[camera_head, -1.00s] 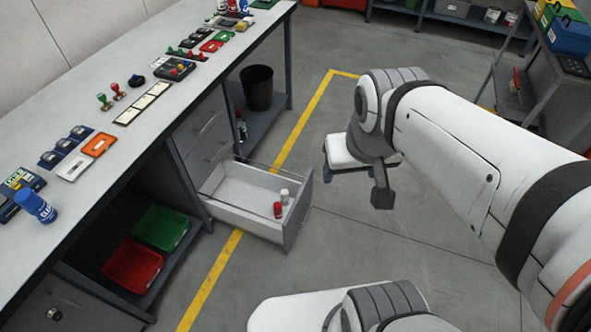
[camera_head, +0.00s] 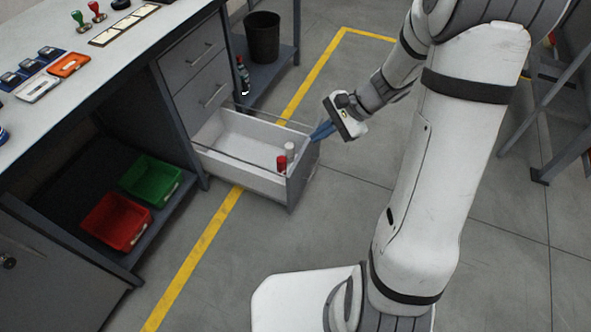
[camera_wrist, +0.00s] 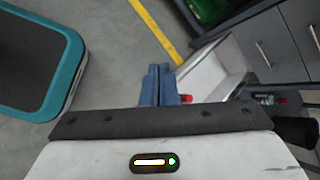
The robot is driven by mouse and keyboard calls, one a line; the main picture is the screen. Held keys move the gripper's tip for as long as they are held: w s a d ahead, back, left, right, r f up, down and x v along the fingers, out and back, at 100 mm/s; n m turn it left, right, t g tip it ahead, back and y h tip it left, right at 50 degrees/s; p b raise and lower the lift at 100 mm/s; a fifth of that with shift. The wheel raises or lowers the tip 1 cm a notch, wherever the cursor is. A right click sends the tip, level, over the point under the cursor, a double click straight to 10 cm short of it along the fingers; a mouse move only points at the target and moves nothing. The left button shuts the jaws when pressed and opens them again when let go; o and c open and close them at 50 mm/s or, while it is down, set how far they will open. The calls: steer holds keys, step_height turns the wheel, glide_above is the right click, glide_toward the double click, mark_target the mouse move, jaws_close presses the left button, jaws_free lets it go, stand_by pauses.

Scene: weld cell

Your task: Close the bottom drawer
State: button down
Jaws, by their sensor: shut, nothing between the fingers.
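The bottom drawer (camera_head: 243,177) is pulled out from the grey cabinet under the workbench. It holds a red bottle (camera_head: 281,164) and a white bottle (camera_head: 290,150) near its front. My gripper (camera_head: 318,133) is shut and empty, with its blue fingers at the outer side of the drawer front, close to its top edge. I cannot tell whether they touch it. In the wrist view the shut fingers (camera_wrist: 160,82) point toward the drawer (camera_wrist: 213,72), and the red bottle (camera_wrist: 186,98) shows just right of them.
Two closed drawers (camera_head: 205,80) sit above the open one. A green bin (camera_head: 150,182) and a red bin (camera_head: 116,222) lie on the low shelf to the left. A black bucket (camera_head: 262,38) stands behind. The floor in front of the drawer is clear.

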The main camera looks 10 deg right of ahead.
steer(key=w+d+f+m+t+y+b, duration=0.1)
steer(key=w+f+m+b, duration=0.25)
steer(key=f, duration=0.55)
steer(key=w+d+f+m+t+y+b, duration=0.15)
steer(key=f+b, duration=0.25)
steer(key=f, duration=0.6)
steer(key=m+t+b, duration=0.3)
steer(key=m+b, duration=0.4)
steer(key=b, duration=0.4)
glide_toward(290, 179)
steer(key=shift+h, duration=0.25)
steer(key=x, duration=0.5)
steer(key=shift+f, duration=0.5)
steer(key=shift+w+a+r+b, duration=0.1)
steer(key=shift+w+a+b, duration=0.25)
steer(key=shift+a, duration=0.25)
